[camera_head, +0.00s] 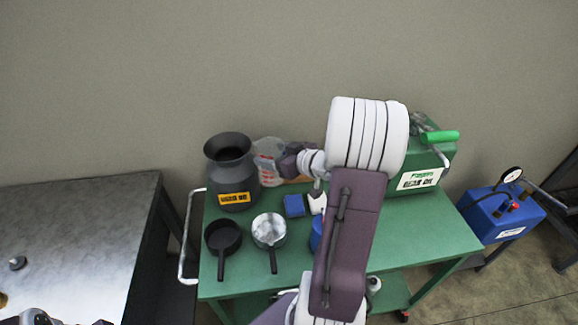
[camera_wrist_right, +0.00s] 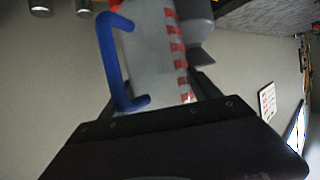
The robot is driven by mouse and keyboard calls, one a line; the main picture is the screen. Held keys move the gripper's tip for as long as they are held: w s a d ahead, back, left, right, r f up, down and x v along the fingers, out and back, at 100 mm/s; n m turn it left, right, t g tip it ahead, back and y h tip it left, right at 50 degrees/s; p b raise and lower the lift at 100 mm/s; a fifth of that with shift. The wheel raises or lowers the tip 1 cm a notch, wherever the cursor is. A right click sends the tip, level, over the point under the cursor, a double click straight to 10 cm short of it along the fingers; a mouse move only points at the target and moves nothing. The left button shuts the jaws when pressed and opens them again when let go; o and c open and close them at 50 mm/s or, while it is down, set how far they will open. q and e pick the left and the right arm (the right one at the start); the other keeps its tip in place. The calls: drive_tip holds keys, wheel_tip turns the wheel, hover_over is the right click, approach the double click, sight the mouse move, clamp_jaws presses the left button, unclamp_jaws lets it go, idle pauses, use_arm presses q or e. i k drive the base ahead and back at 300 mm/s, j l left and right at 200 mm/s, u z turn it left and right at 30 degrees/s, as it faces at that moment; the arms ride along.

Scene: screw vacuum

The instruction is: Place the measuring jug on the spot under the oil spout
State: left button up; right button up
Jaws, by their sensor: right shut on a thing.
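The measuring jug (camera_head: 268,158) is translucent with red markings. In the head view it is at the back of the green cart, just right of a dark grey can. My right gripper (camera_head: 283,164) is at its right side, shut on it. In the right wrist view the jug (camera_wrist_right: 165,50), with its blue handle (camera_wrist_right: 105,60), is between the fingers of my right gripper (camera_wrist_right: 155,98). I cannot tell whether the jug touches the cart. The oil spout and the spot under it cannot be made out; my right arm covers part of that area. My left gripper is not clearly visible.
The dark can (camera_head: 230,178) stands close left of the jug. A black pan (camera_head: 222,237), a silver pan (camera_head: 269,230) and a blue block (camera_head: 294,205) lie in front. A green machine (camera_head: 418,179) is on the right of the cart (camera_head: 425,234). A blue pump (camera_head: 503,212) stands farther right.

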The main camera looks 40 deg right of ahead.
sight(424, 222)
drive_tip(key=k+l+z, duration=0.1)
drive_tip(key=z, duration=0.35)
drive_tip(key=k+l+z, duration=0.15)
drive_tip(key=z, duration=0.25)
drive_tip(key=k+l+z, duration=0.15)
drive_tip(key=z, duration=0.3)
drive_tip(key=k+l+z, duration=0.1)
drive_tip(key=l+z, duration=0.15)
drive_tip(key=z, duration=0.15)
